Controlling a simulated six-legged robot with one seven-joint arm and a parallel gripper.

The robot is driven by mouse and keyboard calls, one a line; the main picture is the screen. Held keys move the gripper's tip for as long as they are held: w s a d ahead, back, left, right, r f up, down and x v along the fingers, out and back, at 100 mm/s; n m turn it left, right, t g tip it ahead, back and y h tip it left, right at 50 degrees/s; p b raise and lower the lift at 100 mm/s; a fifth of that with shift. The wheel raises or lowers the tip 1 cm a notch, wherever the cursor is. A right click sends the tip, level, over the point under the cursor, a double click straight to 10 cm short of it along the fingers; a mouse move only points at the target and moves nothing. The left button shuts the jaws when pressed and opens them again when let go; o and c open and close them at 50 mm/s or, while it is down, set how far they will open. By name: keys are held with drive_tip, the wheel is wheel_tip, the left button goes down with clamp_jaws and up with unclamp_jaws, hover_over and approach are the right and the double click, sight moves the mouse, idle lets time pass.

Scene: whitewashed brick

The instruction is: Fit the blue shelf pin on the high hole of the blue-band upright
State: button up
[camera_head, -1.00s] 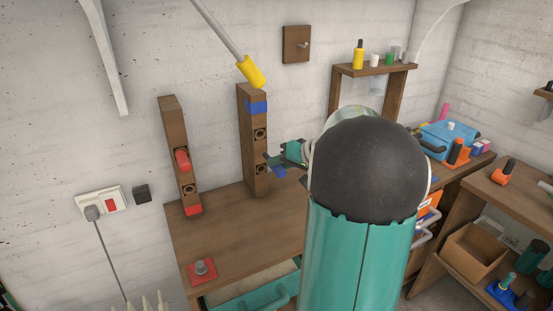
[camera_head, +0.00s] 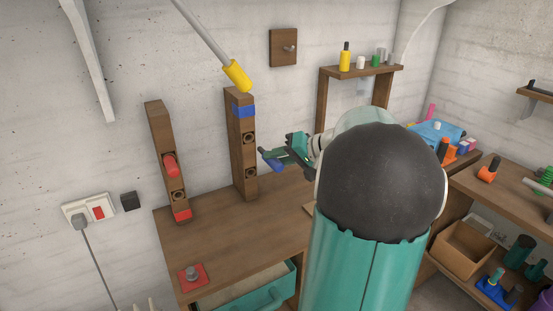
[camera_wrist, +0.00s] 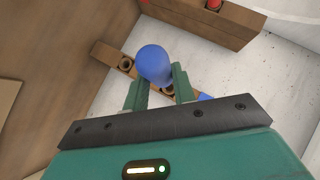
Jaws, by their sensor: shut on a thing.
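The blue-band upright (camera_head: 236,159) stands at the back of the bench, with a blue band (camera_head: 243,111) near its top. Its high hole (camera_head: 247,138) and low hole (camera_head: 251,172) look empty. My gripper (camera_head: 279,157) is to the right of this upright, apart from it in the picture. It is shut on the blue shelf pin (camera_head: 277,166), partly hidden by the fingers. In the wrist view the pin (camera_wrist: 153,63) shows its rounded end between the green fingers. It partly covers the upright behind, near the hole (camera_wrist: 167,90) beside the blue band (camera_wrist: 205,97).
A red-band upright (camera_head: 158,130) to the left carries a red pin (camera_head: 170,165). A yellow-tipped grey rod (camera_head: 236,75) hangs just above the blue-band upright. A red plate with a grey knob (camera_head: 193,278) lies on the bench (camera_head: 225,225). A teal drawer (camera_head: 258,297) stands open below.

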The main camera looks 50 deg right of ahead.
drive_tip(key=shift+w+d, duration=0.25)
drive_tip(key=shift+w, duration=0.65)
drive_tip(key=shift+w+d, duration=0.3)
drive_tip(key=shift+w, duration=0.55)
drive_tip(key=shift+w+d, duration=0.25)
drive_tip(key=shift+w, duration=0.65)
drive_tip(key=shift+w+d, duration=0.2)
drive_tip(key=shift+w, duration=0.4)
drive_tip(key=shift+w+d, duration=0.15)
drive_tip(key=shift+w, duration=0.45)
drive_tip(key=shift+w+d, duration=0.1)
drive_tip(key=shift+w, duration=0.25)
drive_tip(key=shift+w+d, duration=0.2)
drive_tip(key=shift+w, duration=0.45)
drive_tip(key=shift+w+d, duration=0.15)
drive_tip(key=shift+w, duration=0.45)
drive_tip(key=o, duration=1.1)
drive_tip(key=v, duration=1.3)
drive_tip(key=shift+s+d+r, duration=0.15)
drive_tip(key=shift+s, duration=0.15)
